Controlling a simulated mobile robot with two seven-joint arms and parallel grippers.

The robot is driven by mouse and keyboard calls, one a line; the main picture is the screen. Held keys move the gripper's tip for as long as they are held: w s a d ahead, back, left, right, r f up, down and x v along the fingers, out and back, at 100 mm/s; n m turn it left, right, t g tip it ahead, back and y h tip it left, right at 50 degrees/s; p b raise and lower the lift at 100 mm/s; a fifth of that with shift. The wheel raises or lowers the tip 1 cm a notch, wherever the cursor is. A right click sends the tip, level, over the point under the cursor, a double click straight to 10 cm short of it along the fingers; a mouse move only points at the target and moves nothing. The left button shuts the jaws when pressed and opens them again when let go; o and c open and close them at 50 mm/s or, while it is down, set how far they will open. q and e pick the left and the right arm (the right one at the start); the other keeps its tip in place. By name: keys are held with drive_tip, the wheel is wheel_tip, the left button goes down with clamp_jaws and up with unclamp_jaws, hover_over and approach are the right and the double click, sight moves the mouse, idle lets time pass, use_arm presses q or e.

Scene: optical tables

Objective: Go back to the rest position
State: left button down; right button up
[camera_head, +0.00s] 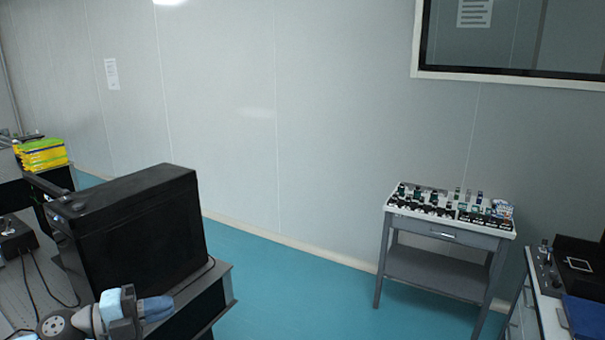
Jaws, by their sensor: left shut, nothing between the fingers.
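My left gripper (152,309) shows at the bottom left, in front of the near end of a table with a large black box on it. It is shut with nothing held. Its arm comes in from the lower left edge, and most of that arm is out of the picture. My right gripper is not in view.
The black box (140,228) stands on the left table (212,300). Yellow-green packs (41,154) lie farther back. A grey cart (436,270) with small bottles stands by the wall. A bench (540,300) with equipment is at right. The teal floor (300,290) between is clear.

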use_arm(q)
drive_tip(key=s+d+f+n+y+p, duration=0.1)
drive_tip(key=s+d+f+n+y, duration=0.1)
drive_tip(key=s+f+n+y, duration=0.2)
drive_tip(key=s+d+f+n+t+y+p, duration=0.1)
drive_tip(key=s+d+f+n+y, duration=0.2)
drive_tip(key=s+f+n, duration=0.7)
drive_tip(key=s+d+f+n+y+p, duration=0.1)
drive_tip(key=s+d+f+n+y, duration=0.2)
drive_tip(key=f, duration=1.2)
drive_tip(key=s+n+y, duration=0.2)
drive_tip(key=s+n, duration=0.3)
drive_tip(key=n, duration=0.2)
drive_tip(key=shift+f+n+t, duration=0.25)
drive_tip(key=shift+n+t, duration=0.05)
drive_tip(key=shift+t, duration=0.1)
drive_tip(key=shift+a, duration=0.1)
